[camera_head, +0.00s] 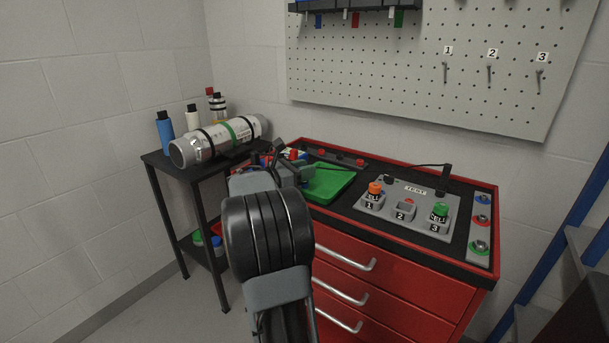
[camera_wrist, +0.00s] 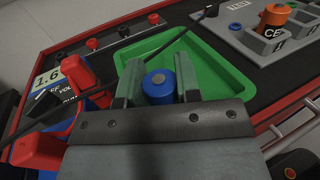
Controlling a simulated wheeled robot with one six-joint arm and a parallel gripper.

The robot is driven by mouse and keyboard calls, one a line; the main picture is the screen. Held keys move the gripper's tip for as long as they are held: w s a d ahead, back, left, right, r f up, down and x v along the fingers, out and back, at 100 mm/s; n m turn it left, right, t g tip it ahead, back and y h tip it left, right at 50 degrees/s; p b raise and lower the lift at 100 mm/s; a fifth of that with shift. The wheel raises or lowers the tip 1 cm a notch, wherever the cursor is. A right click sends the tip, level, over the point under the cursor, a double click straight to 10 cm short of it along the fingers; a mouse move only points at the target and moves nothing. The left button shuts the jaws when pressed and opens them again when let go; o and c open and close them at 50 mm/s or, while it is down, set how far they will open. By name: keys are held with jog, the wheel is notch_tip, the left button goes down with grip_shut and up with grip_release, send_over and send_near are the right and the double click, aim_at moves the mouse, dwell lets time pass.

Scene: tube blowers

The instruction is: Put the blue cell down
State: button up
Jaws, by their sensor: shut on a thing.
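The blue cell (camera_wrist: 159,88) is between the two fingers of my gripper (camera_wrist: 158,80) in the wrist view, seen from its round end. The fingers are shut on it. The cell and fingers are over the green tray (camera_wrist: 209,58); I cannot tell whether the cell touches the tray floor. In the head view the green tray (camera_head: 330,187) is on the red workbench, and my gripper (camera_head: 296,172) is at its left side.
A grey test block (camera_head: 408,205) has an orange cell (camera_head: 375,188) in slot 1, an empty-looking slot 2 and a green cell (camera_head: 440,211) in slot 3. A side table (camera_head: 158,162) bears a cylinder (camera_head: 215,137).

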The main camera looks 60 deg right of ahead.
jog(key=shift+f, duration=0.4)
jog(key=shift+f, duration=0.1)
jog(key=o, duration=1)
jog(key=shift+w+a, duration=0.15)
jog(key=shift+a, duration=0.05)
jog(key=p+v, duration=0.2)
jog(key=v, duration=0.9)
jog(key=s+a+f+m+t+y, duration=0.2)
jog(key=a+f+m+t+y, duration=0.1)
jog(key=a, duration=0.7)
jog(key=s+a+f+m+t+y, duration=0.3)
jog(key=a+f+m+y, duration=0.2)
jog(key=a+y, duration=0.3)
jog(key=s+a+f+m+t+y, duration=0.3)
jog(key=a+f+m+t+y, duration=0.1)
jog(key=a, duration=0.9)
jog(key=shift+s+a+f+m+y, duration=0.1)
jog(key=shift+a+f+m+y, duration=0.1)
jog(key=shift+m+y, duration=0.5)
